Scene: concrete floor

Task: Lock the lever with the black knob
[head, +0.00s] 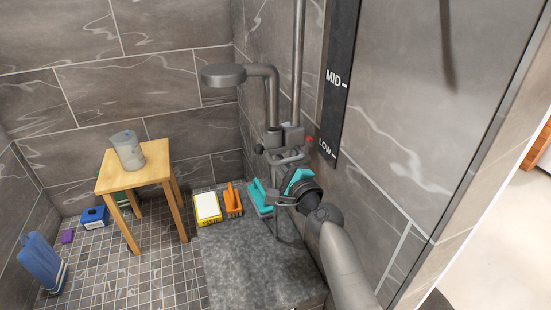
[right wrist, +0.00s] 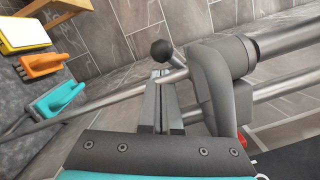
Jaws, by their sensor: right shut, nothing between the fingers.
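The black knob (right wrist: 162,50) is a small round ball on the end of a short metal lever (right wrist: 176,76) in the right wrist view. The lever joins a thick grey bracket (right wrist: 208,85) on the pole. In the head view the knob (head: 258,148) is at the left of the fixture, below the shower head. My right gripper (right wrist: 160,76) is shut and empty, with its fingertips close to the lever just below the knob; I cannot tell whether they touch. In the head view my right gripper's fingers are mostly hidden by the fixture. My left gripper is not in view.
A shower head (head: 223,75) and vertical pole (head: 298,60) stand by the wall. A dark strip (head: 336,90) reads MID and LOW. A wooden stool (head: 136,178) holds a grey container (head: 128,150). A yellow-edged item (head: 207,208), orange brush (head: 233,199) and teal brush (head: 262,197) lie below.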

